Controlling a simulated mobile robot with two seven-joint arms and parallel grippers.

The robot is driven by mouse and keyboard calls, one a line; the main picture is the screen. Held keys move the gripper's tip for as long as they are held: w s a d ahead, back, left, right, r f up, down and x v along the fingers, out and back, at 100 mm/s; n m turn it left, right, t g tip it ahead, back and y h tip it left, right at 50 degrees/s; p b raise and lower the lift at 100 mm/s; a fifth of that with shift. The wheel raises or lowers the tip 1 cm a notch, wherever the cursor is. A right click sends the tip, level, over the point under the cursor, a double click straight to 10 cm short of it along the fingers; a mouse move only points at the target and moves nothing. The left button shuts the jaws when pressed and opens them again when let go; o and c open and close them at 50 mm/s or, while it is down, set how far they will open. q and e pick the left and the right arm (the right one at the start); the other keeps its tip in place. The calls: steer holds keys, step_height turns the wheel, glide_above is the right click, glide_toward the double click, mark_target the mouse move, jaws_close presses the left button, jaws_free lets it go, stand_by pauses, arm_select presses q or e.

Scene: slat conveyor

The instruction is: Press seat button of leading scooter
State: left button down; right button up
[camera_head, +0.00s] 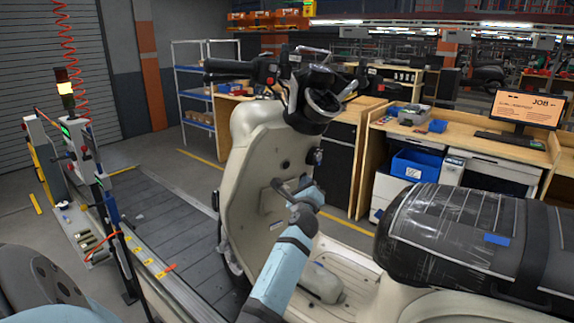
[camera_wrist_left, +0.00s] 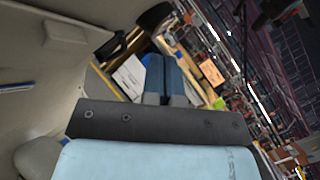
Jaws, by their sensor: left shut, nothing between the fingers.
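A cream scooter (camera_head: 245,165) stands on the slat conveyor, with black handlebars and a dark seat (camera_head: 425,225) under clear wrap. A small blue patch (camera_head: 497,239) lies on the seat. A small dark spot (camera_head: 285,163) and a dark fitting (camera_head: 318,156) show on the inner leg shield; I cannot tell which, if any, is the seat button. My left gripper (camera_head: 310,195) is between the leg shield and the seat, above the footboard. Its fingers (camera_wrist_left: 164,78) are shut and empty in the left wrist view. Contact with the scooter cannot be told. My right gripper is out of view.
The conveyor slats (camera_head: 180,225) run on the left beside a post with a signal light (camera_head: 65,88). Behind the scooter are workbenches, a blue bin (camera_head: 415,165) and a monitor (camera_head: 527,108). The handlebars (camera_head: 235,67) overhang the leg shield.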

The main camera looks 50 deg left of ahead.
mark_target(286, 165)
arm_select(q)
steer(key=shift+w+a+r+p, duration=0.1)
steer(key=shift+a+r+p, duration=0.1)
steer(key=shift+a, duration=0.65)
steer(key=shift+w+a+r+p, duration=0.1)
steer(key=shift+a+r+p, duration=0.05)
steer(key=shift+a, duration=0.75)
steer(key=shift+a+r+p, duration=0.15)
steer(key=shift+a+p, duration=0.05)
steer(key=shift+a, duration=0.65)
steer(key=shift+a+r, duration=0.1)
steer(key=shift+a, duration=0.35)
steer(key=shift+a+r+p, duration=0.15)
steer(key=shift+a+p, duration=0.15)
steer(key=shift+a, duration=0.15)
stand_by(0.5)
stand_by(0.3)
steer(key=shift+d+f, duration=0.2)
steer(key=shift+d, duration=0.7)
